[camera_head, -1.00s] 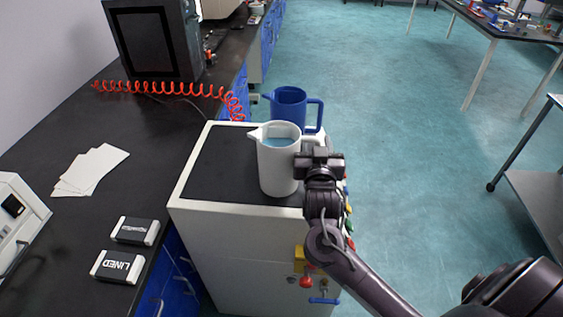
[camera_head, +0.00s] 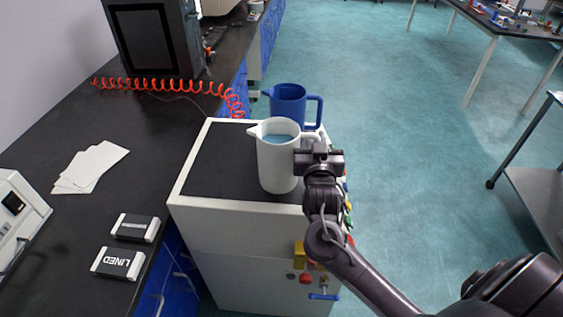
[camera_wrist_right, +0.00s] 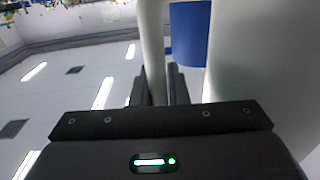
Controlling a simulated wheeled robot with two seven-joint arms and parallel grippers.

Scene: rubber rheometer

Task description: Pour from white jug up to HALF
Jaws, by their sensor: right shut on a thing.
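The white jug (camera_head: 277,166) holds blue liquid near its top and is upright over the dark top of the white cabinet, its spout to the left. I cannot tell whether its base touches that top. My right gripper (camera_head: 307,150) is shut on the jug's handle. In the right wrist view the handle (camera_wrist_right: 152,45) runs down between the two fingers (camera_wrist_right: 157,88), with the jug body (camera_wrist_right: 255,60) at the right. A blue jug (camera_head: 288,104) stands just behind the white one, partly hidden by it. My left gripper is not in view.
The white cabinet (camera_head: 240,222) has coloured knobs on its right side. On the black bench at left lie white sheets (camera_head: 90,168), two small boxes (camera_head: 118,263) and a coiled orange hose (camera_head: 165,87). Free floor lies to the right.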

